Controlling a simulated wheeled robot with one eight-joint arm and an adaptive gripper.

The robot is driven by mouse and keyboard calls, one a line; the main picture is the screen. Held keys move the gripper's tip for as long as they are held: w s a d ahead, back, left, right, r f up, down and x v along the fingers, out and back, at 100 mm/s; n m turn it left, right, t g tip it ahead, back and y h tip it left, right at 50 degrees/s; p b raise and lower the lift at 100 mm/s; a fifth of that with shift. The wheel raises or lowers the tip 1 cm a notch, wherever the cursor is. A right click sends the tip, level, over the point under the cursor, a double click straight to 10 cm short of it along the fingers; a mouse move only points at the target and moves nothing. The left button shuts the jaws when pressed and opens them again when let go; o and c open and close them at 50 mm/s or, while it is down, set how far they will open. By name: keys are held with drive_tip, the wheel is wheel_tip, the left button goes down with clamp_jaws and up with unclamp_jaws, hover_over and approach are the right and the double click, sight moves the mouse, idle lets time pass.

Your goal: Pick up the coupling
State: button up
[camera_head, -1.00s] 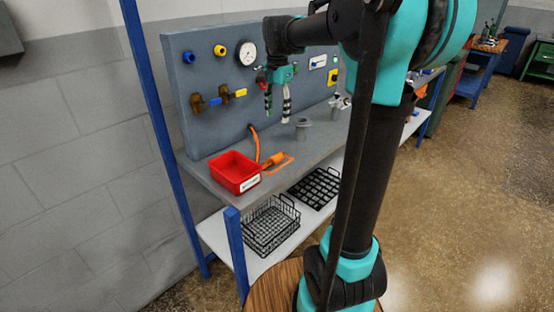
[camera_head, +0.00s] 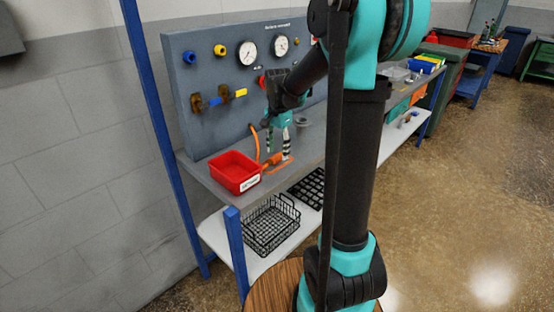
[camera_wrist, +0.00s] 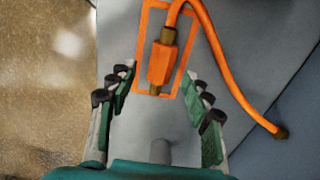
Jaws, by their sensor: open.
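The coupling is an orange piece with brass ends (camera_wrist: 161,62), joined to an orange hose (camera_wrist: 228,75). It lies on the grey bench inside an orange outlined rectangle (camera_wrist: 145,30). In the head view the coupling (camera_head: 272,160) is partly hidden by my fingers. My gripper (camera_head: 278,148) points down over the bench near it. In the wrist view my gripper (camera_wrist: 158,76) is open, its fingers spread to either side. The coupling's near end lies between the fingertips in the picture, and nothing is held. I cannot tell the exact height gap.
A red bin (camera_head: 235,172) stands left of the coupling on the bench. A grey flanged part (camera_head: 303,122) stands behind my gripper. The upright panel (camera_head: 215,120) with gauges and valves borders the back. A black wire basket (camera_head: 270,228) sits on the lower shelf.

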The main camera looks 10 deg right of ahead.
wheel_tip(320, 180, down, 2)
clamp_jaws()
idle(0.5)
drive_tip(key=shift+r, duration=0.1)
